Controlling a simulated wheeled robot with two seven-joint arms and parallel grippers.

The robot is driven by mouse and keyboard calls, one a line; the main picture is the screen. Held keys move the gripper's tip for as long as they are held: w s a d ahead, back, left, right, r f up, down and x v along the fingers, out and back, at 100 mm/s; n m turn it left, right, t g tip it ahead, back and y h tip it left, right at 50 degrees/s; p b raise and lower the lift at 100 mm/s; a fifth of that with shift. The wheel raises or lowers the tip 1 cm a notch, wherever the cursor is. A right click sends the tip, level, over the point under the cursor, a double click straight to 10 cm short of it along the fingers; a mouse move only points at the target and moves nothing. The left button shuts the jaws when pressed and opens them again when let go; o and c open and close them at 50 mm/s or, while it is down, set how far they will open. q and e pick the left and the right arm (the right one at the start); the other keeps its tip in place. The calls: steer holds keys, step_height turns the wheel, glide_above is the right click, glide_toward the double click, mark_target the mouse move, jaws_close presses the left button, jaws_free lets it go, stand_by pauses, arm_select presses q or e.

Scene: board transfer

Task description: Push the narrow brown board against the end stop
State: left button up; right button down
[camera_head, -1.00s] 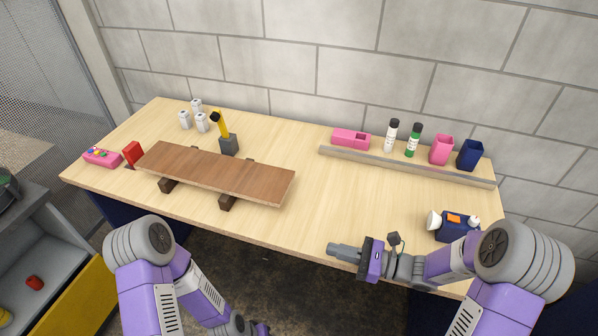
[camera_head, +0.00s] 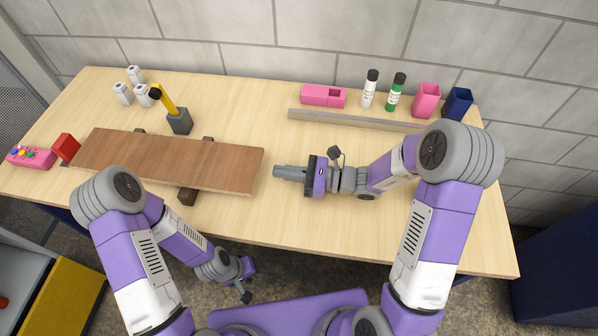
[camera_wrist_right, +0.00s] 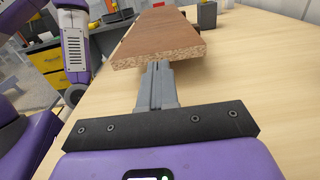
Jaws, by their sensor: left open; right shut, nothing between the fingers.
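The narrow brown board (camera_head: 170,160) lies flat across dark supports (camera_head: 187,197) on the left of the table. The red end stop (camera_head: 66,148) stands at its left end; I cannot tell whether they touch. My right gripper (camera_head: 276,172) is shut and empty, pointing left at the board's right end with a small gap in the head view. In the right wrist view its closed fingers (camera_wrist_right: 157,70) are just before the board's speckled end face (camera_wrist_right: 160,58). My left gripper (camera_head: 249,268) is low in front of the table, away from the board; its fingers are hardly visible.
A pink button box (camera_head: 30,157) is left of the stop. White cylinders (camera_head: 123,93) and a yellow-handled tool in a grey block (camera_head: 180,122) stand behind the board. A grey rail (camera_head: 350,121) with bottles and cups behind it is at back right. The front right tabletop is clear.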

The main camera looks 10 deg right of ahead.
mark_target(246, 167)
steer(key=shift+x, duration=1.8)
steer(key=b+x, duration=0.1)
steer(key=x, duration=0.4)
steer(key=shift+w+a, duration=0.1)
steer(key=shift+a, duration=0.15)
steer(key=shift+w+a, duration=0.1)
steer(key=shift+a, duration=0.2)
steer(key=shift+r, duration=0.1)
steer(key=shift+a, duration=0.1)
